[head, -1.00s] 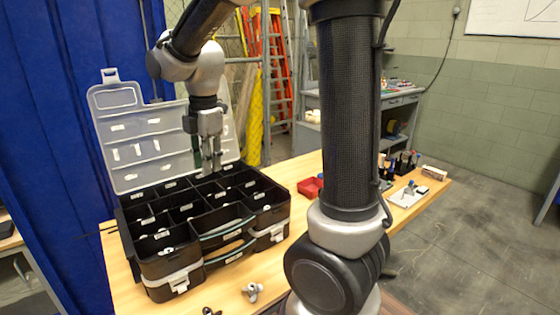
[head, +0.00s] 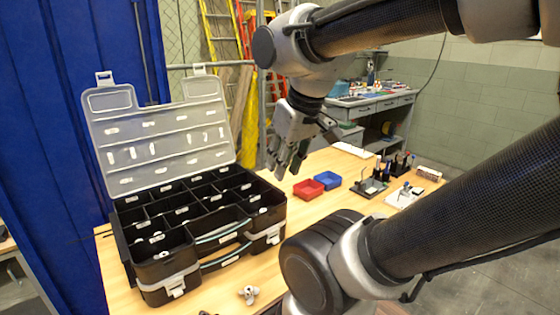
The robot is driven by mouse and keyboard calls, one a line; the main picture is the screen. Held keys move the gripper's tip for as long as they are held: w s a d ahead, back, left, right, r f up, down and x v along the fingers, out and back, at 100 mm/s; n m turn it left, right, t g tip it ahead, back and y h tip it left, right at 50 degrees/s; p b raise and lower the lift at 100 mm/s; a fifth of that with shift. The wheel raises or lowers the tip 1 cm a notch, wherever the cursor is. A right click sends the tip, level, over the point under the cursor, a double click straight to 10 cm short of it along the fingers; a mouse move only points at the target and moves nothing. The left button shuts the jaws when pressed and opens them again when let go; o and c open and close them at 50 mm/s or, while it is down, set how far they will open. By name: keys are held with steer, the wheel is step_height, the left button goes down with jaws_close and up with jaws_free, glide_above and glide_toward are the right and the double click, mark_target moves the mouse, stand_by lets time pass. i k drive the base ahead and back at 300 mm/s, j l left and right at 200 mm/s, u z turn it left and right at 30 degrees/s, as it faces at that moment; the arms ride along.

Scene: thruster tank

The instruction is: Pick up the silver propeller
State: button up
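A small silver propeller (head: 248,294) lies on the wooden table in front of the black case, near the bottom of the head view. My gripper (head: 284,171) is up in the air, to the right of the case and well above and beyond the propeller. Its fingers point down and stand apart, with nothing seen between them. It looks open and empty.
The open black compartment case (head: 205,222), with a raised clear lid (head: 165,160), stands on the left of the wooden table (head: 270,279). A red bin (head: 308,190) and a blue bin (head: 327,180) sit further back. Small tools (head: 375,185) stand on the right.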

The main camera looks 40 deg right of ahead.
mark_target(250, 292)
steer(key=k+l, duration=0.25)
steer(key=k, duration=0.25)
steer(key=l+u, duration=0.1)
steer(key=u, duration=0.45)
steer(key=l+u, duration=0.25)
steer(key=k+l+u, duration=0.15)
steer(key=l+u, duration=0.15)
steer(key=l, duration=0.15)
steer(key=k+l+u, duration=0.25)
steer(key=k+l, duration=0.15)
steer(key=l, duration=0.2)
steer(key=k+l+u, duration=0.1)
steer(key=l, duration=0.25)
steer(key=k+l, duration=0.15)
steer(key=l, duration=0.2)
steer(key=k+l, duration=0.15)
steer(key=l, duration=0.2)
steer(key=u, duration=0.05)
